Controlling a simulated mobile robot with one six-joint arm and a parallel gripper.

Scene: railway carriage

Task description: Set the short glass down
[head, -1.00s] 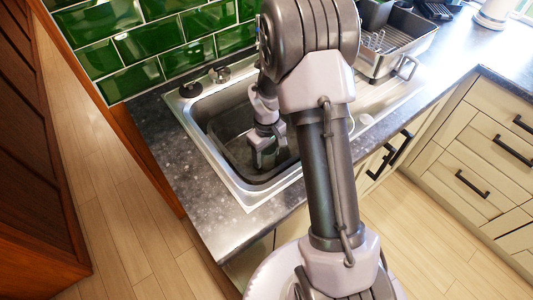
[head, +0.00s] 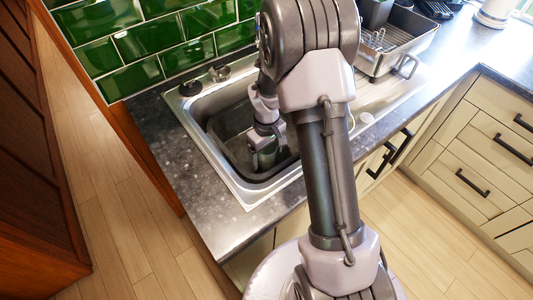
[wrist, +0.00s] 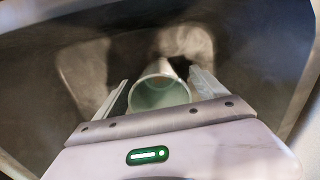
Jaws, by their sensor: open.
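The short glass (wrist: 160,93) shows in the wrist view as a pale greenish round rim with a clear wall, inside the sink (head: 222,128). My gripper (wrist: 160,90) is open, with one finger on each side of the glass and a gap visible at least on the left. In the head view my gripper (head: 264,158) is low in the sink basin. The glass cannot be made out there, and its base is hidden in the wrist view, so its contact with the basin floor is not clear.
The basin walls stand close around my gripper. The dark counter (head: 190,165) left of the sink is clear.

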